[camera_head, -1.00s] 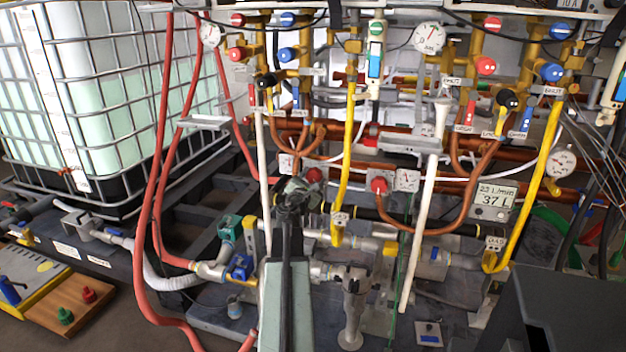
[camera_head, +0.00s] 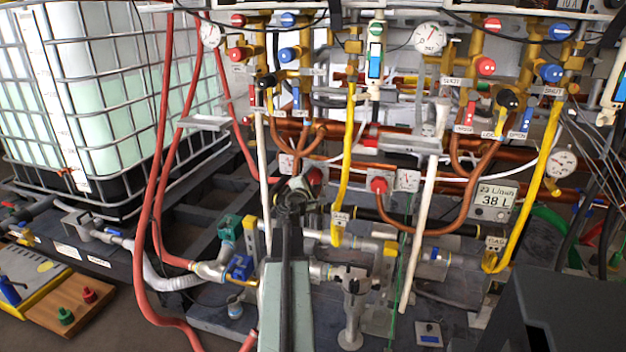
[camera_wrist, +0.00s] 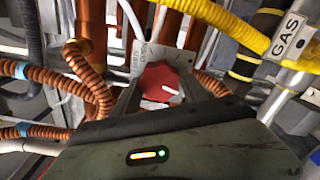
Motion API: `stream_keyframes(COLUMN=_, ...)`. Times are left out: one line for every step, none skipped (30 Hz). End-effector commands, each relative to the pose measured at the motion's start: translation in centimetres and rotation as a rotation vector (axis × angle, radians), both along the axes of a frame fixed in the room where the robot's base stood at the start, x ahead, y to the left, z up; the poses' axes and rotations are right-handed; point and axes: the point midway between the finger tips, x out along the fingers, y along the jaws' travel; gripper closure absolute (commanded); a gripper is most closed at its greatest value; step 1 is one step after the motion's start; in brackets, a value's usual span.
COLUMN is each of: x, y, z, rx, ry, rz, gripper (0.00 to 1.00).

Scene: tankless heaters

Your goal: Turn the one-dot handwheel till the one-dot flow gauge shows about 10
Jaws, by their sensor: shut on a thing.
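A red handwheel (camera_wrist: 162,82) with a white mark sits between my gripper's fingers in the wrist view. My gripper (camera_wrist: 164,95) is shut on it. In the head view my gripper (camera_head: 304,186) partly covers this red handwheel (camera_head: 317,177). A small white gauge (camera_head: 287,164) is just left of it; its needle is too small to read. A second red handwheel (camera_head: 378,185) with a white gauge (camera_head: 408,180) is to the right, untouched. I cannot make out dot marks on either. A grey display (camera_head: 493,200) reads 23 L/min and 38 L.
Yellow gas pipes (camera_head: 345,170) and copper pipes (camera_head: 470,190) crowd around the handwheels. A white upright pipe (camera_head: 264,180) is left of my gripper. Red hoses (camera_head: 158,150) hang farther left. A caged tank (camera_head: 110,100) stands at the back left.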

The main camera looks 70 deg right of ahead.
Motion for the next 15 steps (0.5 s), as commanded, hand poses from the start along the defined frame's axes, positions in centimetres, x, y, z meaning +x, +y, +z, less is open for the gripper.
stream_keyframes(x=-0.11, y=0.11, z=-0.08, rx=0.001, ry=-0.006, rz=-0.003, gripper=0.89)
stream_keyframes(x=-0.12, y=0.11, z=-0.08, rx=0.001, ry=-0.008, rz=-0.003, gripper=0.89)
stream_keyframes(x=-0.12, y=0.11, z=-0.08, rx=0.002, ry=-0.010, rz=-0.003, gripper=0.89)
stream_keyframes(x=-0.12, y=0.11, z=-0.08, rx=0.002, ry=-0.011, rz=-0.003, gripper=0.89)
stream_keyframes(x=-0.12, y=0.11, z=-0.08, rx=0.002, ry=-0.011, rz=-0.003, gripper=0.89)
stream_keyframes(x=-0.12, y=0.11, z=-0.08, rx=0.002, ry=-0.012, rz=-0.003, gripper=0.89)
stream_keyframes(x=-0.12, y=0.11, z=-0.08, rx=0.002, ry=-0.012, rz=-0.003, gripper=0.89)
stream_keyframes(x=-0.12, y=0.11, z=-0.08, rx=0.002, ry=-0.012, rz=-0.003, gripper=0.89)
stream_keyframes(x=-0.12, y=0.11, z=-0.08, rx=0.002, ry=-0.011, rz=-0.003, gripper=0.89)
stream_keyframes(x=-0.12, y=0.11, z=-0.08, rx=0.002, ry=-0.011, rz=-0.003, gripper=0.89)
stream_keyframes(x=-0.12, y=0.12, z=-0.08, rx=0.002, ry=-0.011, rz=-0.003, gripper=0.89)
stream_keyframes(x=-0.13, y=0.12, z=-0.09, rx=0.002, ry=-0.011, rz=-0.003, gripper=0.89)
stream_keyframes(x=-0.13, y=0.12, z=-0.09, rx=0.002, ry=-0.011, rz=-0.003, gripper=0.89)
stream_keyframes(x=-0.13, y=0.12, z=-0.09, rx=0.002, ry=-0.011, rz=-0.003, gripper=0.43)
stream_keyframes(x=-0.12, y=0.11, z=-0.08, rx=0.002, ry=-0.011, rz=-0.003, gripper=0.39)
